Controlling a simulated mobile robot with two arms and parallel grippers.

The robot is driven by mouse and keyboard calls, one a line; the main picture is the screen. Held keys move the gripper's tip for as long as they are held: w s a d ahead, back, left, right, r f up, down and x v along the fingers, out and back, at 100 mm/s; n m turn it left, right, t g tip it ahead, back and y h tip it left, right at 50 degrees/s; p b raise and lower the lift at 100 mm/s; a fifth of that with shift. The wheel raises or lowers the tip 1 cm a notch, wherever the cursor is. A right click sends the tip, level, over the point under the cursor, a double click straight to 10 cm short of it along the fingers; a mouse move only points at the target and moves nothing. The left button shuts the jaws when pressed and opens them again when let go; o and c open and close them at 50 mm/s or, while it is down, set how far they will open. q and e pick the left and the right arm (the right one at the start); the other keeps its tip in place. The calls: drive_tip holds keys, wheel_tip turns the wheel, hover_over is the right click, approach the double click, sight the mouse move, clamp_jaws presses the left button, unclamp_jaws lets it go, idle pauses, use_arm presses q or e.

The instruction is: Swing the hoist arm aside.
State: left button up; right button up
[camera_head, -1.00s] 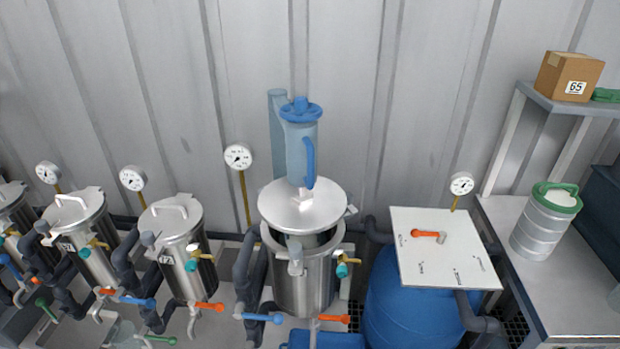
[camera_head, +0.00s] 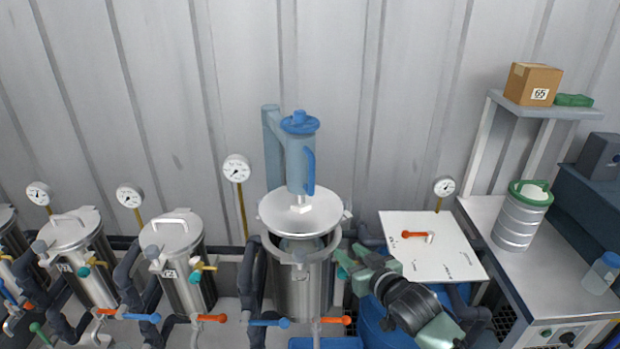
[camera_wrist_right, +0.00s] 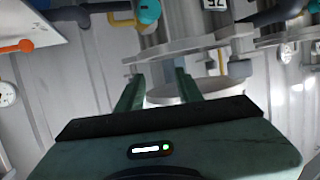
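The hoist has a grey-blue post (camera_head: 272,150) by the wall and a blue hoist body (camera_head: 300,160) with a darker blue cap and side handle (camera_head: 310,172). A round steel lid (camera_head: 300,212) hangs under it, above the open steel vessel (camera_head: 300,285), with a gap between lid and rim. My right gripper (camera_head: 345,262) is beside the vessel's right rim, below the lid and apart from the handle. In the right wrist view its fingers (camera_wrist_right: 158,90) are spread and empty, with a pale round surface beyond them. My left gripper is not in view.
Closed vessels (camera_head: 178,232) with pipes, gauges and valve handles stand to the left. A white board (camera_head: 445,240) with an orange-handled valve covers the blue barrel at the right. A steel bench (camera_head: 555,265) carries a filter canister (camera_head: 520,218). Space before the wall above the gauges is clear.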

sight(314, 177)
drive_tip(key=a+r+n+t+y, duration=0.1)
drive_tip(key=a+r+y, duration=0.15)
drive_tip(key=r, duration=0.65)
drive_tip(key=a+r+n+t+y, duration=0.1)
drive_tip(key=a+r+y, duration=0.15)
drive_tip(key=r, duration=0.65)
drive_tip(key=shift+h, duration=0.5)
drive_tip(key=p+x, duration=0.1)
drive_tip(key=x, duration=0.2)
drive_tip(key=p+x, duration=0.1)
drive_tip(key=x, duration=0.2)
drive_tip(key=shift+a+r, duration=0.25)
drive_tip(key=shift+a, duration=0.1)
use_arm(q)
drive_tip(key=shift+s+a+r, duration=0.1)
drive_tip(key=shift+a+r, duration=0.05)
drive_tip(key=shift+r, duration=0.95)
use_arm(e)
drive_tip(key=shift+w+a, duration=0.3)
drive_tip(key=shift+w, duration=0.15)
drive_tip(key=shift+f, duration=0.1)
clamp_jaws()
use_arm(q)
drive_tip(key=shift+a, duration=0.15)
